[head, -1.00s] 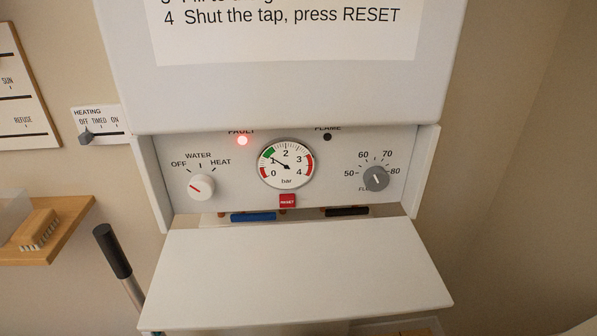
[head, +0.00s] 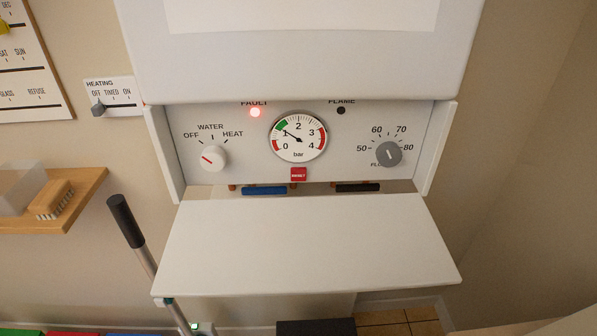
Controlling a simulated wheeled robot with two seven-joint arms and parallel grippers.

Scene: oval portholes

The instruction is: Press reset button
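The red RESET button (head: 298,174) sits at the lower middle of the boiler's control panel (head: 240,170), just below the round pressure gauge (head: 298,138). Nothing covers the button. The gauge needle points near 1 bar, close to the green band. The fault lamp (head: 255,113) is lit red, and the flame lamp (head: 341,111) is dark. Neither of my grippers shows in the head view.
A white flap (head: 310,245) juts out below the panel. A blue handle (head: 264,191) and a black handle (head: 358,188) lie behind it. A black-gripped pole (head: 126,220) stands left of the flap. A wooden shelf (head: 80,195) is further left.

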